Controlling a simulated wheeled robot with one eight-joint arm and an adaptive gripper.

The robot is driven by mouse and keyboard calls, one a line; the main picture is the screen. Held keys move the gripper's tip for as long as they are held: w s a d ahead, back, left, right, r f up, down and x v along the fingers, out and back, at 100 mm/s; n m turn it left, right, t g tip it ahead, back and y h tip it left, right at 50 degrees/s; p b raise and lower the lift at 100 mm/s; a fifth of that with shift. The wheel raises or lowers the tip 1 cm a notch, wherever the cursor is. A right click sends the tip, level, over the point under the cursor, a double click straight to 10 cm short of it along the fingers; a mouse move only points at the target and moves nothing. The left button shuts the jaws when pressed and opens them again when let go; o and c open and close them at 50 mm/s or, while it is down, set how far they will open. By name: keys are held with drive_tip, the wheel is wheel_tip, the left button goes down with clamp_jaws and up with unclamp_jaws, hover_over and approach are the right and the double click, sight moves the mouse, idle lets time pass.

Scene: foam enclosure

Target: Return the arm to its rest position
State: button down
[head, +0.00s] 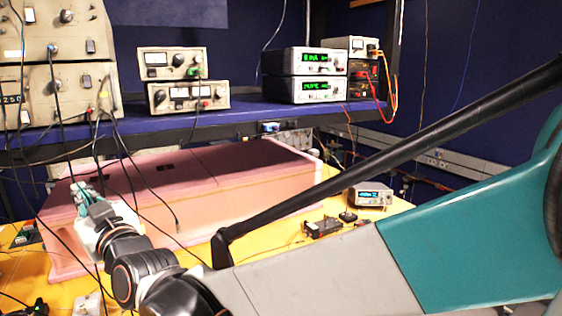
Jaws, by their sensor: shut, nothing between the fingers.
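My arm reaches from the right edge across the lower part of the head view toward the lower left, bent at its dark wrist joints. My gripper (80,190) is at the arm's far end, small in the picture, with its fingers pointing up and away. It is shut and empty. It shows in front of the left part of the pink foam enclosure (225,175); I cannot tell whether it touches it. My arm hides part of the yellow table in front of the enclosure.
The foam enclosure stands on a yellow table (395,207). A shelf (240,118) above it carries power supplies and meters. Black cables (135,172) hang from the left instruments close to my gripper. A small instrument (370,195) and little parts stand at the table's right.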

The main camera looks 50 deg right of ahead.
drive_tip(key=s+d+f+g+b, duration=0.2)
drive_tip(key=s+f+g+b, duration=0.1)
drive_tip(key=s+f, duration=0.5)
drive_tip(key=s+d+f+m+g+h+b, duration=0.1)
drive_tip(key=s+f+g+b, duration=0.3)
drive_tip(key=s+f, duration=0.4)
drive_tip(key=s+d+f+m+g+b, duration=0.1)
drive_tip(key=s+d+f+g+b, duration=0.2)
drive_tip(key=f, duration=1.4)
drive_tip(key=s+g, duration=0.3)
drive_tip(key=s, duration=0.2)
drive_tip(key=shift+s+d+b, duration=0.15)
drive_tip(key=shift+d+b, duration=0.15)
drive_tip(key=shift+b, duration=0.05)
